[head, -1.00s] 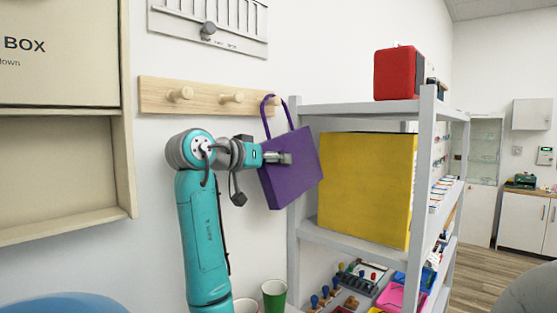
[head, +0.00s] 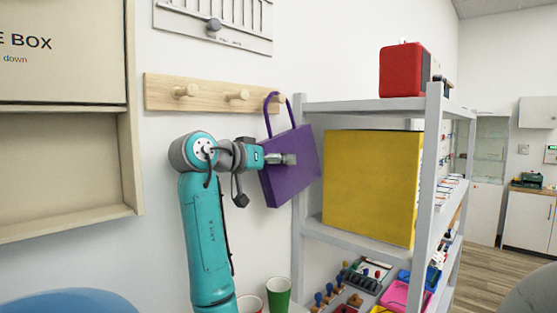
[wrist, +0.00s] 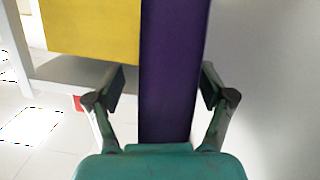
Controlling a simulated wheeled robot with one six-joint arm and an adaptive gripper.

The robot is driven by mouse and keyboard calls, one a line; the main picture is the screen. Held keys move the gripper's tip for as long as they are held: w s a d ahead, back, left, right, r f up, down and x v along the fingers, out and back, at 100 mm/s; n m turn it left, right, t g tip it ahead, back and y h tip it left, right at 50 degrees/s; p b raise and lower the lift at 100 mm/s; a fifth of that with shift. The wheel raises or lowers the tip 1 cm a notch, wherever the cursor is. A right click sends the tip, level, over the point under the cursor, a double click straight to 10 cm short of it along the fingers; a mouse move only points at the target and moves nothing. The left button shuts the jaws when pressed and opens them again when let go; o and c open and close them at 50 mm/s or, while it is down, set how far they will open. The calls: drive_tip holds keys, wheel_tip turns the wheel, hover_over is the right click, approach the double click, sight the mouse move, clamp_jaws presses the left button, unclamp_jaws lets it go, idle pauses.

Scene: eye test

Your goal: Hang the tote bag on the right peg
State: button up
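The purple tote bag (head: 291,168) is against the wall side of the shelf, slightly tilted, with its handle (head: 269,112) up at the right peg (head: 281,99). The peg's end shows within the top of the handle loop; I cannot tell whether the handle rests on it. My gripper (head: 281,159) is at the bag's upper part. In the wrist view my gripper (wrist: 163,88) has its fingers spread on both sides of the bag (wrist: 172,75). A gap shows at the left finger; the right finger is close to or touching the bag.
The peg rail (head: 210,94) also has a left peg (head: 185,90) and a middle peg (head: 236,95), both bare. A grey shelf (head: 345,238) with a yellow box (head: 368,185) stands close right of the bag. A green cup (head: 278,294) is below.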

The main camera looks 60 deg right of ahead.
drive_tip(key=shift+o, duration=0.3)
drive_tip(key=shift+s+r, duration=0.2)
drive_tip(key=shift+r, duration=0.05)
drive_tip(key=shift+a, duration=0.15)
